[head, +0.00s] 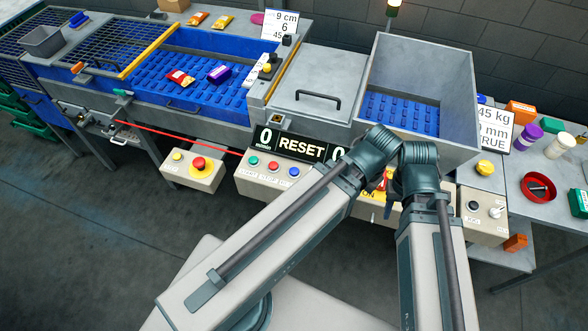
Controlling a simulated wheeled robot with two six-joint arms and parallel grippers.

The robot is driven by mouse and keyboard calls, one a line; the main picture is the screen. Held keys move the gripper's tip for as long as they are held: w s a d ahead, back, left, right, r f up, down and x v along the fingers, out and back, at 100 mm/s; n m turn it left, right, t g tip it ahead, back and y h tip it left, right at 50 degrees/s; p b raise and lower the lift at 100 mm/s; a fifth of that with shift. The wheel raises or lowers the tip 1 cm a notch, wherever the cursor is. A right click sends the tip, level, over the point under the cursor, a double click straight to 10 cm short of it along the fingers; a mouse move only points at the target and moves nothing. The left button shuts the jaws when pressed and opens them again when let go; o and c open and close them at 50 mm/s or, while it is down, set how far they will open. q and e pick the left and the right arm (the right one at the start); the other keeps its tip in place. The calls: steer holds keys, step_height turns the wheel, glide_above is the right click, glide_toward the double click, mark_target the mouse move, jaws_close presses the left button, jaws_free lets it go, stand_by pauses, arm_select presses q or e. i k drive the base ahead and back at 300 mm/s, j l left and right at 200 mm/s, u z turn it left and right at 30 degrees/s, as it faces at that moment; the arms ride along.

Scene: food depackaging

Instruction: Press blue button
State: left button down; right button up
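A blue button (293,171) sits on the front of a grey control box (262,182), right of a green button (253,160) and a red button (273,165). My two arms reach up the middle. My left gripper does not show. No gripper is seen touching the blue button.
A RESET display (302,149) stands above the control box. The right table (525,170) is cluttered.

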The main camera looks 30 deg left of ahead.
mark_target(294, 171)
steer(key=k+l+u, duration=0.1)
steer(key=k+u, duration=0.15)
steer(key=u, duration=0.2)
steer(key=k+u, duration=0.25)
steer(key=u, duration=0.15)
